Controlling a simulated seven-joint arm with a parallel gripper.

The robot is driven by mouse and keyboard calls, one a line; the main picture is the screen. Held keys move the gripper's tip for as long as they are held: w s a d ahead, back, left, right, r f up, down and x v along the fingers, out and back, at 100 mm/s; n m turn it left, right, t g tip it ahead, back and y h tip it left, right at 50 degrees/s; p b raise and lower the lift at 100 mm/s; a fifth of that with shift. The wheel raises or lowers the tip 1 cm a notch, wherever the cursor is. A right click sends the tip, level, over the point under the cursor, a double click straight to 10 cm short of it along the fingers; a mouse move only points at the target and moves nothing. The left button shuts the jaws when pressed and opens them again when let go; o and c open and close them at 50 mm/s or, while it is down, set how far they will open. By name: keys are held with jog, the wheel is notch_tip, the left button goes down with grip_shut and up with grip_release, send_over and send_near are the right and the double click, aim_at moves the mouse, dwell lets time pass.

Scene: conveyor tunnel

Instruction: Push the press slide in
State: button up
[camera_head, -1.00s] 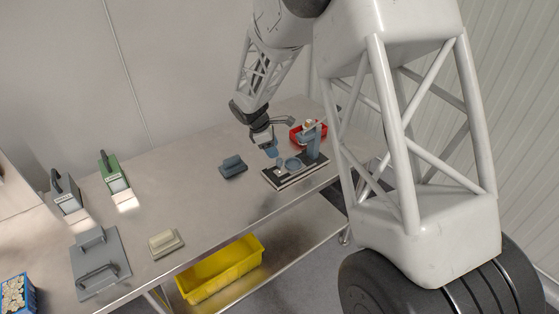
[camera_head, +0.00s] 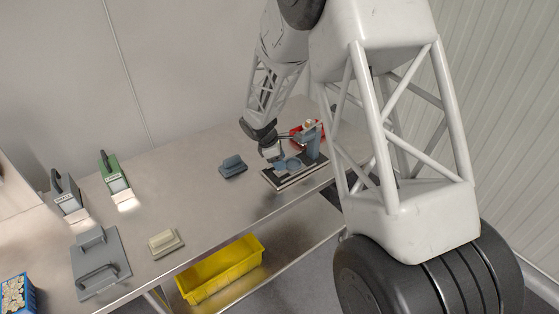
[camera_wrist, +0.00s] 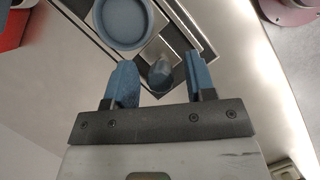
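The press (camera_head: 313,143) stands at the far right of the table on a dark base plate (camera_head: 296,181) with a pale edge. Its slide carries a round blue-grey dish (camera_head: 291,163). In the wrist view the dish (camera_wrist: 122,22) is at the top, and a small blue-grey knob (camera_wrist: 163,74) stands on the slide's metal strip. My gripper (camera_wrist: 158,62) is open, with its blue fingers on either side of the knob in the picture. Contact cannot be told. In the head view my gripper (camera_head: 275,161) is low over the near-left end of the base.
A red bin (camera_head: 296,132) is behind the press. A grey-blue block (camera_head: 232,167) lies left of it. A grey plate with a handle (camera_head: 101,266), a cream block (camera_head: 163,241) and a green-backed tool (camera_head: 113,172) are farther left. A yellow bin (camera_head: 222,270) is below. The middle tabletop is clear.

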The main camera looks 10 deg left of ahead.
aim_at(289, 167)
grip_shut()
jog(key=shift+w+d, duration=1.6)
jog(key=shift+w, duration=0.05)
jog(key=shift+o, duration=0.4)
grip_release()
jog(key=shift+r, duration=0.1)
jog(key=v, duration=0.7)
jog(key=shift+r, duration=0.3)
jog(key=shift+a, duration=0.15)
